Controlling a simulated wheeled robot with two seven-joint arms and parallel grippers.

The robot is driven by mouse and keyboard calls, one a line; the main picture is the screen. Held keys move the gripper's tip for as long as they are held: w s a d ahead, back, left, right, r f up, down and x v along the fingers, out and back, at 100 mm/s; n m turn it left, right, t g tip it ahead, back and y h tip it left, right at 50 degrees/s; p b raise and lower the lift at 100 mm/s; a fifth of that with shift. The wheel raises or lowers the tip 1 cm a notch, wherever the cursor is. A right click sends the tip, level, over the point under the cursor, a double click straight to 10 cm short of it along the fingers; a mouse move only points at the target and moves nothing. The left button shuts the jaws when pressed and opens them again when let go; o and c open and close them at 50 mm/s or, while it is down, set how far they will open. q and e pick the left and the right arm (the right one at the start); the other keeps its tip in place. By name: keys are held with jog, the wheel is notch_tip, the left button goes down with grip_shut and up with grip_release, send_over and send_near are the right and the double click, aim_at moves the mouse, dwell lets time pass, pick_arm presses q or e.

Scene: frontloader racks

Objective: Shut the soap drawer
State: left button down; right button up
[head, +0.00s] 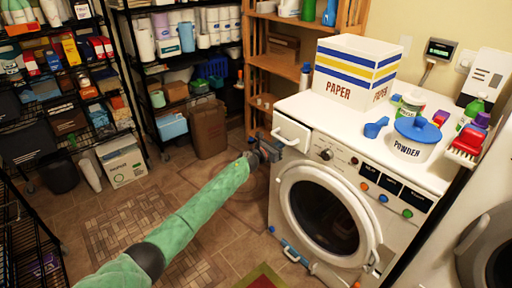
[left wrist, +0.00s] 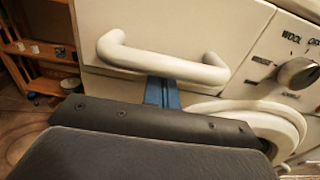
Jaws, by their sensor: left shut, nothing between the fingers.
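The soap drawer (head: 291,130) is at the upper left of the white washing machine's front. Its front seems to stand out a little from the machine, but how far is hard to tell. Its white bar handle (left wrist: 165,62) fills the upper middle of the left wrist view. My left gripper (head: 270,152) is at the drawer's lower left, close to the handle. Its blue fingers (left wrist: 162,92) are together and empty, pointing at the front just under the handle bar. Whether they touch it is unclear. My right gripper is not in view.
The washing machine's round door (head: 325,215) is below the drawer, and a dial (head: 326,155) is to its right. A paper box (head: 345,85) and a powder tub (head: 412,145) stand on top. A wooden shelf (head: 290,65) is behind.

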pick_arm(q)
jog(key=p+v, duration=0.1)
jog(key=v, duration=0.5)
dwell(1.6)
jog(key=shift+s+a, duration=0.1)
